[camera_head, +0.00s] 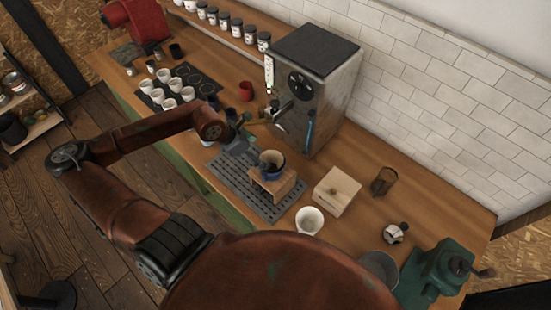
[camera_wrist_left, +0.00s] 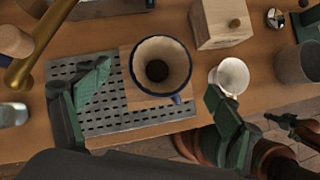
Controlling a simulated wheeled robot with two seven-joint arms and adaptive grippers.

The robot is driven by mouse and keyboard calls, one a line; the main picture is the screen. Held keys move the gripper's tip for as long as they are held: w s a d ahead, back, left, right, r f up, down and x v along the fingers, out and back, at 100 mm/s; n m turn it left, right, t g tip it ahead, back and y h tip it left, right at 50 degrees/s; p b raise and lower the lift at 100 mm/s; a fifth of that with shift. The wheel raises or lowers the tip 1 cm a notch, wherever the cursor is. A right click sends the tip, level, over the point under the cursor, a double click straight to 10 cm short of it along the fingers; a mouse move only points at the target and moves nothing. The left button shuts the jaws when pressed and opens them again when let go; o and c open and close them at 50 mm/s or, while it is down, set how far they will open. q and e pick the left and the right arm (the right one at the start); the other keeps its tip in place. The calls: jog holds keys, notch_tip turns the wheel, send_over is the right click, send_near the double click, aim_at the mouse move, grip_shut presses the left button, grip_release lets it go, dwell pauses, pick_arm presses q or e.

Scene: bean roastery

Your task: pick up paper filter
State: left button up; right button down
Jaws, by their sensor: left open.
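A pale cone that looks like the paper filter (camera_head: 279,155) sits in a blue dripper (camera_head: 272,174) on a wooden stand (camera_head: 287,186). In the left wrist view the pale lining (camera_wrist_left: 147,58) shows inside the blue rim, with brown at its bottom. I cannot tell surely where paper ends and dripper begins. My left gripper (camera_head: 250,140) is open beside the dripper. In its wrist view the fingers (camera_wrist_left: 158,77) are spread to either side of the dripper, with nothing visibly held.
A slotted drip tray (camera_head: 226,170) lies under the stand. The espresso machine (camera_head: 318,80) is behind it. A white cup (camera_head: 309,220) and a wooden box (camera_head: 337,192) stand close on the right. Several cups stand on a dark mat (camera_head: 205,84) at the left.

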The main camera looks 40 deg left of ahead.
aim_at(268, 158)
pick_arm(q)
jog(key=shift+w+d+f, duration=0.15)
jog(key=shift+d+f, duration=0.05)
jog(key=shift+f, duration=0.7)
jog(key=shift+w+d+f+p, duration=0.15)
jog(key=shift+f+p, duration=0.15)
jog(key=shift+p, duration=0.15)
jog(key=p+x, duration=0.1)
jog(key=x, duration=0.3)
jog(key=shift+f, duration=0.15)
jog(key=c, duration=0.3)
jog(key=shift+c, duration=1)
jog(key=c, duration=0.3)
jog(key=shift+d, duration=0.1)
jog(key=shift+c, duration=0.4)
pick_arm(e)
jog(key=s+r, duration=0.2)
jog(key=s, duration=0.1)
jog(key=shift+s+d, duration=0.1)
jog(key=shift+s, duration=0.05)
jog(key=shift+d, duration=0.1)
